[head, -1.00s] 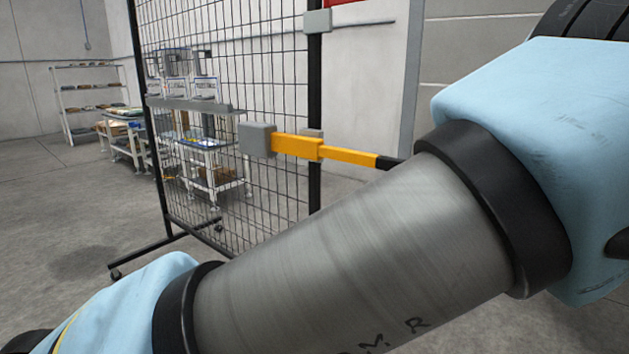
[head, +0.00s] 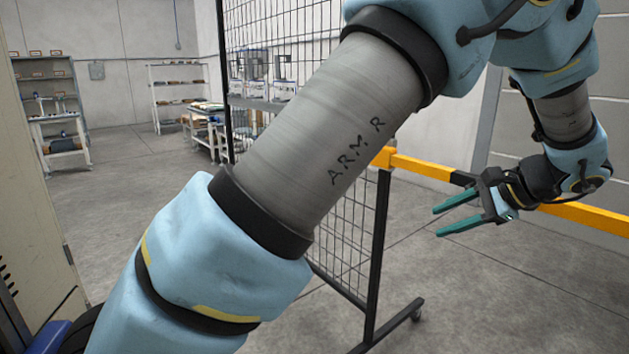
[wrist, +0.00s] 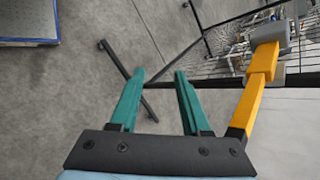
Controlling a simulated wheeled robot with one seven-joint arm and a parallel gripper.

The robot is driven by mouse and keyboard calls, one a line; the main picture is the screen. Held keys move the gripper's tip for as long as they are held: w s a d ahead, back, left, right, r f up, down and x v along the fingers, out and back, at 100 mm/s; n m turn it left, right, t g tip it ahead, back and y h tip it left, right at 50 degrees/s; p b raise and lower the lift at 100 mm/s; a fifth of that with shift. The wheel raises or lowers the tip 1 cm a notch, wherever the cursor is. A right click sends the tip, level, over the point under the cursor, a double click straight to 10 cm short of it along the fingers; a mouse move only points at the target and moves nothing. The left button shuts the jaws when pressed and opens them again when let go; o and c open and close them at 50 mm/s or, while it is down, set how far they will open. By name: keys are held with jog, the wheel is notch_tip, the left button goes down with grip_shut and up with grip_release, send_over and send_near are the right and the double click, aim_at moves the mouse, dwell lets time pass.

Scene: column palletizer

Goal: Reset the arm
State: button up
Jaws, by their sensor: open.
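My gripper (head: 437,221) is at the right of the head view, at the end of my bent blue and grey arm. Its two teal fingers point left and are apart, with nothing between them. In the wrist view, the open fingers (wrist: 160,76) show against bare concrete floor and a dark fence foot. My arm crosses the middle of the head view and hides part of the fence.
A black wire mesh fence (head: 345,255) on wheeled feet stands behind my arm. A yellow and black barrier bar (head: 425,167) runs close behind my gripper. Shelving (head: 180,95) and workbenches stand at the back left. A blue-edged platform (wrist: 28,42) shows in the wrist view.

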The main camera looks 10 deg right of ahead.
jog(key=w+a+f+n+g+h+p, duration=0.1)
jog(key=w+a+n+g, duration=0.25)
jog(key=a, duration=0.75)
jog(key=w+a+f+n+g+h+p, duration=0.1)
jog(key=w+a+n+g, duration=0.25)
jog(key=a, duration=0.85)
jog(key=s+a+n+h+p, duration=0.1)
jog(key=s+a+n+h, duration=0.1)
jog(key=a+n, duration=0.3)
jog(key=s+a+n+h+p, duration=0.1)
jog(key=a+n, duration=0.4)
jog(key=a, duration=0.8)
jog(key=s+h, duration=0.1)
jog(key=s, duration=0.1)
jog(key=shift+s+a+r+t, duration=0.2)
jog(key=shift+s+a+t, duration=0.15)
jog(key=shift+s+t, duration=0.05)
